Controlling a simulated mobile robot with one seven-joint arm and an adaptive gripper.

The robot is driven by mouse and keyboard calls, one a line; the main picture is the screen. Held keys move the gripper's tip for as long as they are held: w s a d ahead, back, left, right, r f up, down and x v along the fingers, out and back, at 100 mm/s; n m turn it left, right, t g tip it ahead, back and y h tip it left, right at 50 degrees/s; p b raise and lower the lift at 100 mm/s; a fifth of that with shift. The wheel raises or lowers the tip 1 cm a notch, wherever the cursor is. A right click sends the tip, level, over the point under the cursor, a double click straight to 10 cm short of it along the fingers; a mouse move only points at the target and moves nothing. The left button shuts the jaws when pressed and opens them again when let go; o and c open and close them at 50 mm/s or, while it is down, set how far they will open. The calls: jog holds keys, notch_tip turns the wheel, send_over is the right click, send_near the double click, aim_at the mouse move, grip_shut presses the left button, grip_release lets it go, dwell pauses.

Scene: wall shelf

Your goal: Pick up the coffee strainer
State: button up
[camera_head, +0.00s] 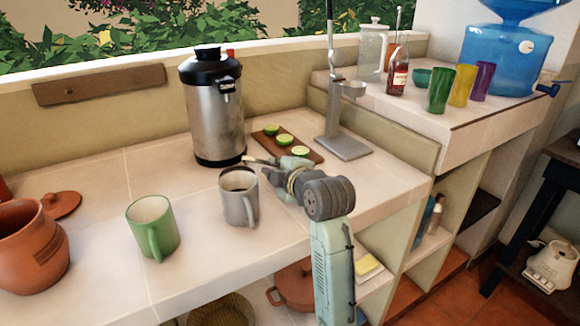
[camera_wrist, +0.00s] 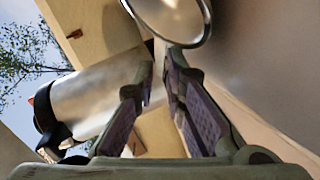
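My gripper (camera_head: 266,164) reaches over the counter, just behind and right of the grey mug (camera_head: 240,207). A thin pale piece shows at its tip in the head view; I cannot tell whether it is a finger or a handle. In the wrist view my fingertips (camera_wrist: 158,65) are close together, with a light band between them. A round shiny piece with a dark rim (camera_wrist: 172,14) lies just beyond the tips; it may be the coffee strainer, but I cannot be sure. No strainer is clearly recognisable in the head view.
A steel urn (camera_head: 216,120) stands behind my gripper. A board of cut limes (camera_head: 288,144) and a metal stand (camera_head: 344,147) are behind and right. A green mug (camera_head: 153,225) and clay pot (camera_head: 32,248) stand left. The counter between them is clear.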

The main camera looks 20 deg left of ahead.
jog(key=shift+p+x, duration=0.4)
jog(key=shift+x, duration=1.3)
jog(key=shift+w+d, duration=0.1)
jog(key=shift+d, duration=0.05)
grip_shut()
jog(key=shift+r, duration=0.1)
